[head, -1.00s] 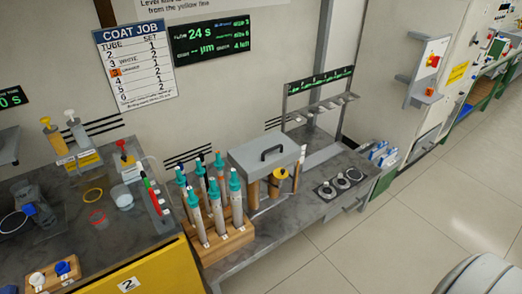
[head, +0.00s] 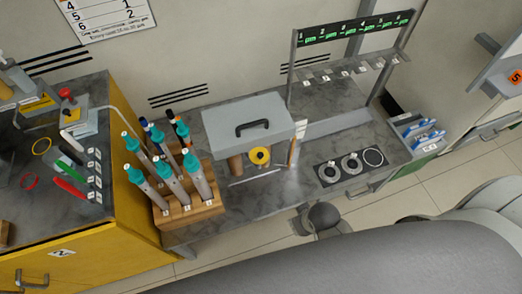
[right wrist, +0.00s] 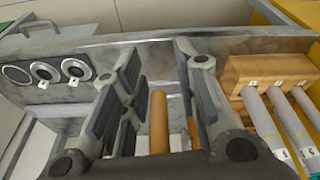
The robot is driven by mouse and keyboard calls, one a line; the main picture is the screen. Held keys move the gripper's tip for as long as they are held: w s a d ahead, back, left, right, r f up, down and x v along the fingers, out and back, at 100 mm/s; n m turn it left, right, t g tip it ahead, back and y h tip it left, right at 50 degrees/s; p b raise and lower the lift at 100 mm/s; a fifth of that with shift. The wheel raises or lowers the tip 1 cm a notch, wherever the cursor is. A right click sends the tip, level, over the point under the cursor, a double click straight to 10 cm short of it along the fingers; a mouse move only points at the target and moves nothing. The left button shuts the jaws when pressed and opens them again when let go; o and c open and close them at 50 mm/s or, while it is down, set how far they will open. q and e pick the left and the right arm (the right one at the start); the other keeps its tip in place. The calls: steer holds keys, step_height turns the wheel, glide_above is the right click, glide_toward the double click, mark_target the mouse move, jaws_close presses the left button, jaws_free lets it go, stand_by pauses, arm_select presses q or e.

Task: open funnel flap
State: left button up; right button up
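A grey box with a black handle (head: 247,119) stands on the bench. A yellow ring-shaped part with a dark centre (head: 259,156) and brown cylinders (head: 235,165) show under its front edge. I cannot tell which part is the funnel flap. My right gripper (head: 323,217) shows partly in the head view, at the bench's front edge, right of and nearer than the box. In the right wrist view my right gripper (right wrist: 160,62) is open, its fingers spread apart. A brown cylinder (right wrist: 158,122) shows between and beyond them; contact is not visible. My left gripper is out of view.
A wooden rack (head: 190,211) of teal-topped tubes stands left of the box. Right of it are several round plates (head: 351,164) and a hook stand (head: 291,75). A blue-item tray (head: 421,134) sits at the bench's right end. A yellow cabinet (head: 110,245) is at left.

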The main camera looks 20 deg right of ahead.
steer(key=w+a+r+y, duration=0.1)
steer(key=a+r, duration=0.1)
steer(key=r, duration=0.5)
steer(key=w+a+r, duration=0.1)
steer(key=w+r, duration=0.1)
steer(key=r, duration=0.4)
steer(key=w+a+r+m+y, duration=0.1)
steer(key=w+a+m, duration=0.1)
steer(key=w+a, duration=0.45)
steer(key=m+g+h, duration=0.2)
steer(key=m+g, duration=0.1)
steer(key=m, duration=0.6)
glide_toward(261, 154)
step_height(261, 154, down, 8)
steer(key=shift+a+f, duration=0.15)
steer(key=shift+f, duration=0.1)
jaws_close()
